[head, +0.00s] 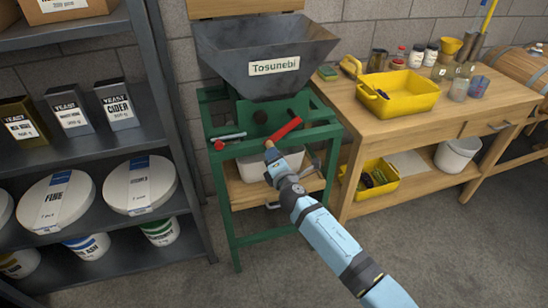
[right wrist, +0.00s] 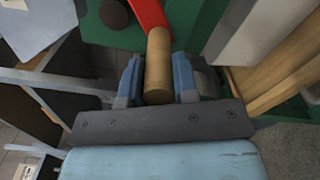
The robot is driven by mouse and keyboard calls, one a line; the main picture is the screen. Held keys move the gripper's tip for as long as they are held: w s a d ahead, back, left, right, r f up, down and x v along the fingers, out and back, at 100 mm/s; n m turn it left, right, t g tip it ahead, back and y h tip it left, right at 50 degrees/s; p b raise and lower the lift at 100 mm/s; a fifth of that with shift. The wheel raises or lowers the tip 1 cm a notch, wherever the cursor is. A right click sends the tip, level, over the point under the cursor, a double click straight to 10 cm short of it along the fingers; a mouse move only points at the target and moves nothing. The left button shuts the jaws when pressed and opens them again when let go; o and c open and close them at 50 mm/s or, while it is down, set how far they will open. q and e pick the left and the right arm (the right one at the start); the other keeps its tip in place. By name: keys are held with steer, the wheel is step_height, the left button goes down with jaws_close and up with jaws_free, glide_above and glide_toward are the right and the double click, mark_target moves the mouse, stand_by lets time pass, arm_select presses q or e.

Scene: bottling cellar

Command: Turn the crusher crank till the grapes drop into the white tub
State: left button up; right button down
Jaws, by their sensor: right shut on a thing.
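The crusher has a dark grey hopper (head: 265,55) labelled "Tosunebi" on a green frame (head: 229,195). Its red crank arm (head: 286,128) slants down left to a wooden handle (head: 269,144). My right gripper (head: 272,153) is shut on that handle. The right wrist view shows the wooden handle (right wrist: 158,65) between the two blue fingers, with the red crank arm (right wrist: 150,14) beyond. The white tub (head: 250,168) sits under the crusher on a wooden board, partly hidden by my gripper and arm. I cannot make out grapes in the hopper or tub. My left gripper is out of view.
A dark shelf (head: 100,158) with yeast boxes and round lidded tubs stands close on the left. A wooden bench (head: 380,128) with a yellow crate (head: 397,107), jars and bottles stands on the right. The floor in front is clear.

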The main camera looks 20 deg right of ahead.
steer(key=c, duration=0.9)
jaws_free()
steer(key=shift+d, duration=0.1)
steer(key=s, duration=1.3)
steer(key=shift+s+d+p, duration=0.25)
steer(key=shift+s+p, duration=0.1)
steer(key=shift+s, duration=0.05)
